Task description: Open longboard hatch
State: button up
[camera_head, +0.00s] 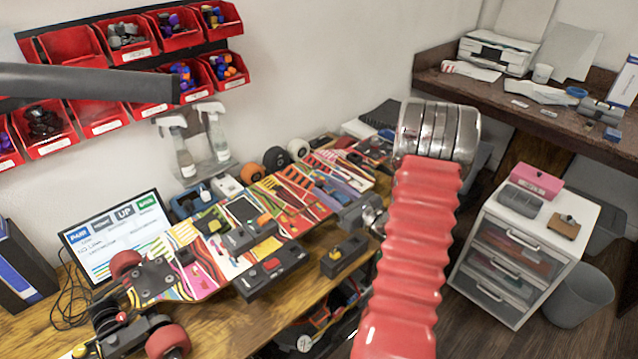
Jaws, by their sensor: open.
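A longboard with a brightly coloured striped deck (205,278) lies across the wooden workbench. Red wheels (168,341) are at its near left end. A dark rectangular panel (243,211) sits in the middle of the deck; I cannot tell whether it is the hatch, or whether the hatch is open or shut. My red ribbed arm rises on the right to a silver ringed joint. My gripper (358,212) shows only partly, as a grey part left of the arm, near the right part of the board. It is open. The arm hides the rest of it, and no contact is visible.
Spray bottles (180,152), a screen (115,240) and red wall bins (125,40) stand behind. A white drawer cabinet (520,255) is right.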

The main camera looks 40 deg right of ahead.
aim_at(322, 185)
jog(key=shift+w+a, duration=0.1)
jog(key=shift+w, duration=2.2)
jog(key=shift+c, duration=0.5)
grip_shut()
